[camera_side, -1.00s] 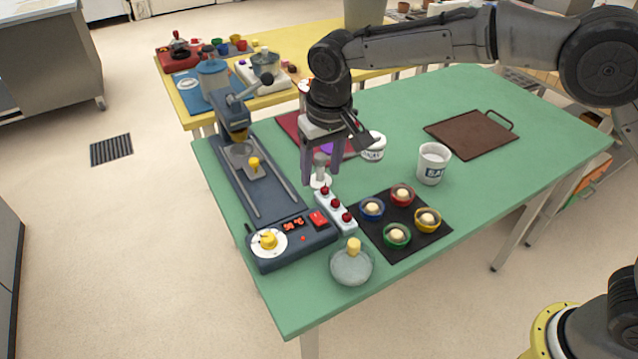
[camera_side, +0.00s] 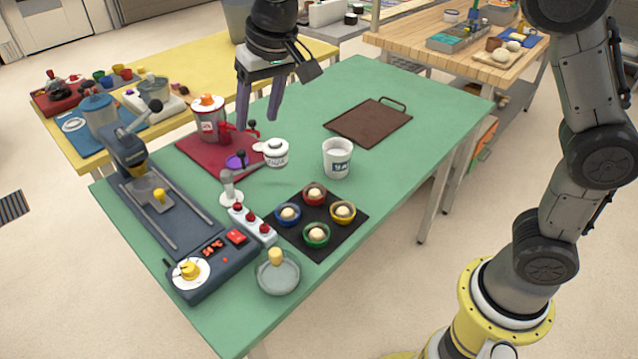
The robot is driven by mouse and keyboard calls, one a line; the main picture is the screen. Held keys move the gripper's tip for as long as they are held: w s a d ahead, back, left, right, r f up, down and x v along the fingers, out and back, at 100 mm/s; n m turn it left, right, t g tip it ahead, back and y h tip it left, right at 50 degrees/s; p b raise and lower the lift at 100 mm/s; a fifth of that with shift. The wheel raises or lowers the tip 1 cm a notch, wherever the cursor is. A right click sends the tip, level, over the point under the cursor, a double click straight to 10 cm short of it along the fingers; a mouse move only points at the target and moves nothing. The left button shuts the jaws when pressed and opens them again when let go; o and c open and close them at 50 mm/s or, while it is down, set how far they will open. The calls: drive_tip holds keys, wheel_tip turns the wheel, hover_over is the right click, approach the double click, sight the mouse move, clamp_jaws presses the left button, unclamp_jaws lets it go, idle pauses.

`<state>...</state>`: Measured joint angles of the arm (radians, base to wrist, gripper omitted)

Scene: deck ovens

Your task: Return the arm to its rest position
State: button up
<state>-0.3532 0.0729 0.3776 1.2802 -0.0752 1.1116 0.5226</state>
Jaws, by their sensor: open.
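My gripper (camera_side: 258,122) hangs above the far left part of the green table (camera_side: 270,326), fingers pointing down and apart, with nothing between them. In the picture its fingertips are over the red mat's right side, near a white lidded jar (camera_side: 275,152) and a red-handled part. It appears raised clear of the table. My arm rises out of the top of the picture and comes back down at the right to its yellow base.
A dark blue machine (camera_side: 205,262) stands along the left edge. A black mat (camera_side: 318,245) holds several coloured bowls. A brown board (camera_side: 368,122) lies farther back; the right of the table is clear.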

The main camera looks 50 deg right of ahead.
drive_tip(key=s+d+r+m+t, duration=0.1)
drive_tip(key=s+d+r, duration=0.2)
drive_tip(key=s+d, duration=0.35)
drive_tip(key=s+d+r+t, duration=0.1)
drive_tip(key=s+d+r, duration=0.35)
drive_tip(key=s, duration=0.35)
drive_tip(key=s+d+f+n, duration=0.2)
drive_tip(key=s+d+f, duration=0.2)
drive_tip(key=s+f, duration=0.7)
drive_tip(key=s, duration=0.3)
drive_tip(key=shift+s+f+n+h, duration=0.15)
drive_tip(key=shift+f+n+h, duration=0.05)
drive_tip(key=shift+n+h, duration=0.1)
idle(0.9)
